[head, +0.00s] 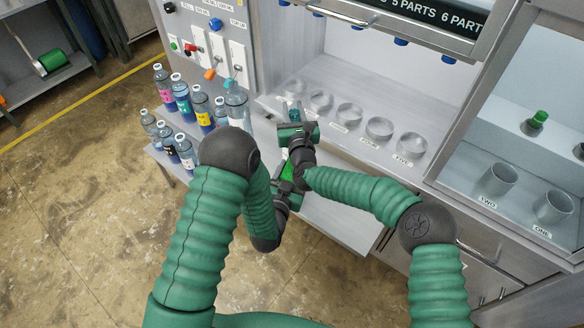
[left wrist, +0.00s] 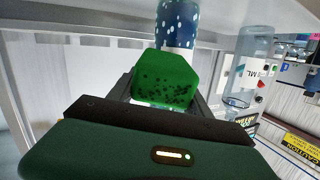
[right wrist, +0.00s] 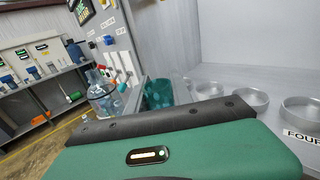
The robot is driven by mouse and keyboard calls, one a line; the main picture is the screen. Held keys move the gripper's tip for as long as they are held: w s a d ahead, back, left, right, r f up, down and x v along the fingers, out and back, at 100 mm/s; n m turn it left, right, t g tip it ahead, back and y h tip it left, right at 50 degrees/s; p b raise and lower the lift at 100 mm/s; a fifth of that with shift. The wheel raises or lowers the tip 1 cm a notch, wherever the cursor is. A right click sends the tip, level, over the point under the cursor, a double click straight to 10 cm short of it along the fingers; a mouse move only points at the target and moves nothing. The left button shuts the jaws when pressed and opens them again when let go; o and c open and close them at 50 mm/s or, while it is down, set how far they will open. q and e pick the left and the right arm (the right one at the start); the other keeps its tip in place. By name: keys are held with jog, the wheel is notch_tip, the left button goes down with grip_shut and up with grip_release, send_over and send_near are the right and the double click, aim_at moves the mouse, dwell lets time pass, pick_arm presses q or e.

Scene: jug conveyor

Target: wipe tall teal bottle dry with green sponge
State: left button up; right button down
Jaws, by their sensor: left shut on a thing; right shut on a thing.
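The teal bottle (head: 294,114) is mostly hidden by my right gripper (head: 297,130), which is shut on it above the shelf. Its teal top shows in the right wrist view (right wrist: 158,92). In the left wrist view a blue bottle body with white droplets (left wrist: 178,22) stands behind the sponge; it looks like the held bottle. My left gripper (head: 287,182) is below the right one, shut on the green sponge (head: 287,170). The sponge, with dark pores, also shows in the left wrist view (left wrist: 166,78). It overlaps the bottle's lower part there; I cannot tell if they touch.
A large clear bottle (head: 237,106) stands just left of the grippers, with several small labelled bottles (head: 181,98) beyond it. Several clear round dishes (head: 349,114) line the shelf at right. A switch panel (head: 212,45) rises behind. The lower grey counter (head: 335,213) is bare.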

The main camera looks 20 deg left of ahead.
pick_arm(q)
notch_tip(320, 180, up, 6)
jog(key=shift+w+f, duration=0.1)
jog(key=shift+f, duration=0.05)
pick_arm(e)
jog(key=shift+s+a+f, duration=0.1)
jog(key=shift+a+f, duration=0.1)
jog(key=shift+f, duration=0.05)
pick_arm(q)
jog(key=f, duration=0.4)
jog(key=a+f, duration=0.1)
jog(key=f, duration=0.1)
jog(key=shift+s, duration=0.4)
pick_arm(e)
jog(key=shift+d, duration=0.1)
pick_arm(q)
jog(key=s, duration=0.2)
jog(key=s+d, duration=0.1)
jog(key=s, duration=0.2)
jog(key=shift+s+d, duration=0.35)
jog(key=shift+d, duration=0.05)
pick_arm(e)
jog(key=c, duration=1.1)
grip_release()
jog(key=shift+r, duration=0.15)
jog(key=shift+o, duration=0.2)
